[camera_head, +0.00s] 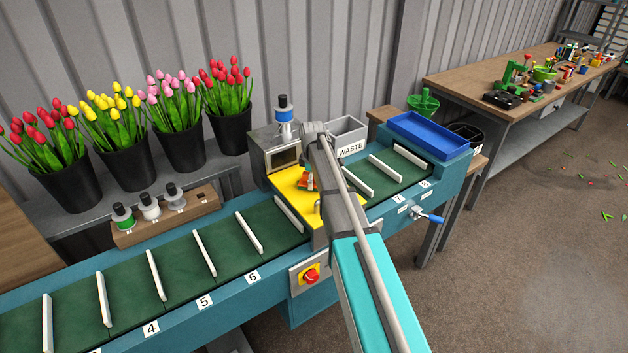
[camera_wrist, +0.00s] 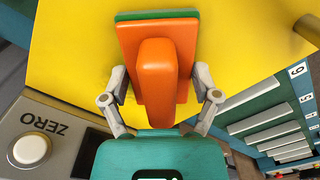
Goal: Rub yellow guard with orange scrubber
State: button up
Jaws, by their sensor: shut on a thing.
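The yellow guard (camera_head: 289,187) is a flat yellow cover over the conveyor, beside the grey machine housing. It fills much of the wrist view (camera_wrist: 80,45). The orange scrubber (camera_wrist: 157,65) has an orange handle and plate with a green pad along its far edge. My gripper (camera_wrist: 161,95) is shut on the scrubber's handle, one finger on each side. In the head view the scrubber (camera_head: 307,180) shows small over the guard, partly hidden by my arm. The pad's underside is hidden, so I cannot tell whether it touches the guard.
The conveyor (camera_head: 180,260) has white dividers and numbered slots. A grey WASTE bin (camera_head: 347,135) and blue tray (camera_head: 428,134) stand beyond the guard. A red knob (camera_head: 311,276) and blue-handled lever (camera_head: 430,217) are on the front. Tulip buckets (camera_head: 127,160) stand behind.

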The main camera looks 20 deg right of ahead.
aim_at(302, 182)
jog(key=shift+s+a+f, duration=0.1)
jog(key=shift+s+a, duration=0.25)
jog(key=shift+a, duration=0.5)
jog(key=shift+s+a, duration=0.35)
jog(key=shift+a, duration=0.5)
jog(key=shift+s+a, duration=0.25)
jog(key=shift+a, duration=0.6)
jog(key=shift+s+a, duration=0.25)
jog(key=shift+a, duration=0.55)
jog(key=shift+w, duration=0.1)
jog(key=shift+w+a, duration=0.15)
jog(key=shift+w, duration=0.35)
jog(key=shift+w+a, duration=0.15)
jog(key=shift+w, duration=0.35)
jog(key=shift+d, duration=0.15)
jog(key=shift+w+d, duration=0.25)
jog(key=shift+d, duration=0.55)
jog(key=shift+w+d, duration=0.2)
jog(key=shift+d, duration=0.55)
jog(key=shift+d, duration=0.15)
